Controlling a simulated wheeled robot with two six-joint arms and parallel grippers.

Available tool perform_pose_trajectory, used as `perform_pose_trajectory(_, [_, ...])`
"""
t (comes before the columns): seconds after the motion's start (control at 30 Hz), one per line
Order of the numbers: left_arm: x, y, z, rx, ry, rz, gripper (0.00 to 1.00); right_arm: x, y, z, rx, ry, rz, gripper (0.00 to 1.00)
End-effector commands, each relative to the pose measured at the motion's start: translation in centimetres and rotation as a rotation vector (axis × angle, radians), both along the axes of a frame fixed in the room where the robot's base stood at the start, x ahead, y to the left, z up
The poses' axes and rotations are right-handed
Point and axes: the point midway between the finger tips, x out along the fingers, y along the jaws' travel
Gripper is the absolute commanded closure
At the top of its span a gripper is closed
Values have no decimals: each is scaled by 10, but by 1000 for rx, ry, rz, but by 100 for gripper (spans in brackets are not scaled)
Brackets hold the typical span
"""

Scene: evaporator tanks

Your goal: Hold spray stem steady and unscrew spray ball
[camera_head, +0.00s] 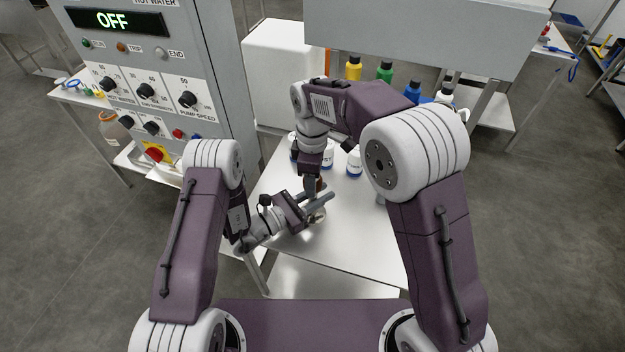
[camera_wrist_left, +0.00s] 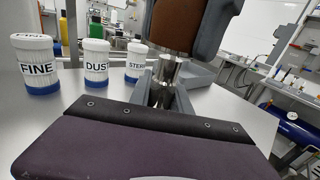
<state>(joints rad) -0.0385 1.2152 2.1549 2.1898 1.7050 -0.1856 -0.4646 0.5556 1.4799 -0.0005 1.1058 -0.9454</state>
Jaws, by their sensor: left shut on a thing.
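My left gripper (camera_head: 318,201) reaches in from the left, low over the white table. It is shut on the metal spray stem (camera_wrist_left: 169,72), which stands upright between its fingers in the left wrist view. A brown cylindrical part (camera_wrist_left: 173,26) sits directly above the metal; I cannot tell whether it is the spray ball. A round metallic piece (camera_head: 318,216) shows just below the left fingers. My right gripper (camera_head: 312,188) points down from above at the brown part. Its grey fingers flank that part in the left wrist view, but whether they grip it is unclear.
A control cabinet (camera_head: 150,75) reading OFF stands at the left. Coloured bottles (camera_head: 385,72) stand behind. The table's front is clear.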

Motion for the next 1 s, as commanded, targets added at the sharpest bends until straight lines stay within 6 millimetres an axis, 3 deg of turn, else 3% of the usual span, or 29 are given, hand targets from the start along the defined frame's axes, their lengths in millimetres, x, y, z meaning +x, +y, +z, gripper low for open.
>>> perform_pose_trajectory(0.13, [0,0,0,0,1,0,100,0,0,4,1,-1,0,100])
perform_pose_trajectory(0.4, [0,0,-1,0,1,0,100,0,0,39,1,-2,0,100])
perform_pose_trajectory(0.6, [0,0,0,0,1,0,100,0,0,40,0,0,0,100])
perform_pose_trajectory(0.63, [0,0,0,0,1,0,74,0,0,40,0,0,0,100])
perform_pose_trajectory(0.7, [0,0,0,0,1,0,54,0,0,40,0,0,0,100])
perform_pose_trajectory(1.0, [0,0,0,0,0,0,51,0,0,40,0,0,0,100])
